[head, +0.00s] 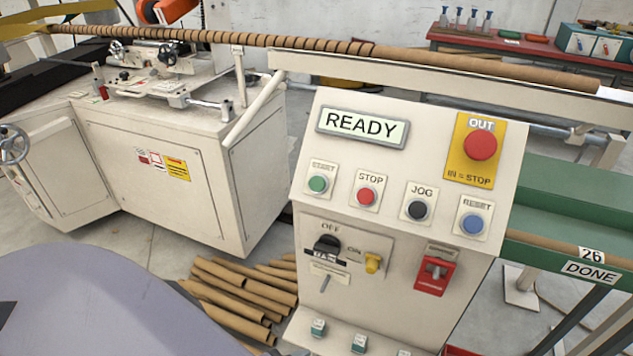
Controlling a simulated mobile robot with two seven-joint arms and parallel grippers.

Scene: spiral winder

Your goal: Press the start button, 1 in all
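The start button (318,184) is a round green button on a white plate at the left of the control panel (292,205). Its label reads START. It stands in a row with the red stop button (366,195), the black jog button (417,209) and the blue reset button (472,223). The display (361,127) above it reads READY. A large red emergency knob (480,146) on a yellow plate is labelled OUT and IN = STOP. Neither of my grippers shows in the head view.
A rotary switch (327,245), a yellow switch (373,262) and a red switch (435,274) sit below the buttons. A long spiral-wound tube (330,46) runs behind the panel. Cut tubes (238,290) lie on the floor. A green rack (570,215) stands at right.

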